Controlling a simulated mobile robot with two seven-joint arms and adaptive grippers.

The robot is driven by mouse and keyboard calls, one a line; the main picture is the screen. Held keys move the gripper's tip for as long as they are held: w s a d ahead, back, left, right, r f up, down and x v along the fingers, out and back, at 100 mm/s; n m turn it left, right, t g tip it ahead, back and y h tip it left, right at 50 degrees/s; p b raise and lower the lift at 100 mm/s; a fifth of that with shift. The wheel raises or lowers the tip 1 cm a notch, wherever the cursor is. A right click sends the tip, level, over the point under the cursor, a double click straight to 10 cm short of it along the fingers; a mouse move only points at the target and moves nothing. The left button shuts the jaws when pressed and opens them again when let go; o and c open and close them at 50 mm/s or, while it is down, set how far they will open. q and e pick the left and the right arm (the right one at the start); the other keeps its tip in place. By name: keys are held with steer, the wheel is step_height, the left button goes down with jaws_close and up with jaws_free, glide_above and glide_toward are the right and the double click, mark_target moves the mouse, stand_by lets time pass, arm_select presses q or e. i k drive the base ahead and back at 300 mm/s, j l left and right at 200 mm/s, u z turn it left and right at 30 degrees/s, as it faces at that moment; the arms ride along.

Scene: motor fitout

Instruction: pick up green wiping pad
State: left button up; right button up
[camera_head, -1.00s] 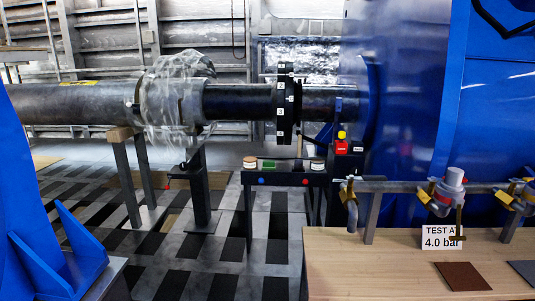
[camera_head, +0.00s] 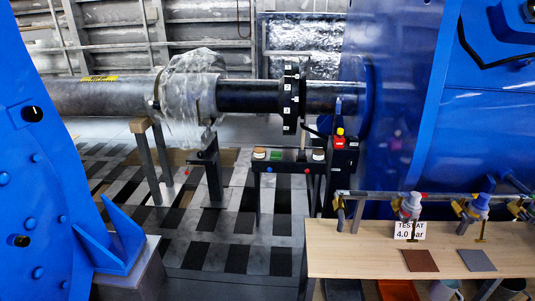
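A small green item (camera_head: 276,155), which looks like the green wiping pad, sits on a narrow dark stand (camera_head: 288,167) below the dark pipe. It is small in the view and its exact shape is hard to tell. It lies between a white-and-tan round item (camera_head: 259,153) on its left and another light-topped round item (camera_head: 318,155) on its right. Neither of my grippers is in view.
A wooden bench (camera_head: 345,262) at the right carries a brown square (camera_head: 419,261), a grey square (camera_head: 477,260) and a "TEST AT 4.0 bar" sign (camera_head: 410,230). Containers (camera_head: 445,290) stand below it. Blue machinery (camera_head: 50,190) stands at left. Checkered floor (camera_head: 237,258) lies open between.

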mark_target(274, 155)
steer(key=i+j+u, duration=0.25)
steer(key=i+j, duration=0.2)
steer(key=i, duration=0.3)
steer(key=i+j+u, duration=0.15)
steer(key=i, duration=0.25)
steer(key=i+z, duration=0.25)
steer(key=i, duration=0.5)
steer(key=i+j+z, duration=0.25)
steer(key=i, duration=0.5)
steer(key=i+l, duration=0.1)
steer(key=i, duration=0.45)
steer(key=i+l, duration=0.1)
steer(key=i, duration=0.4)
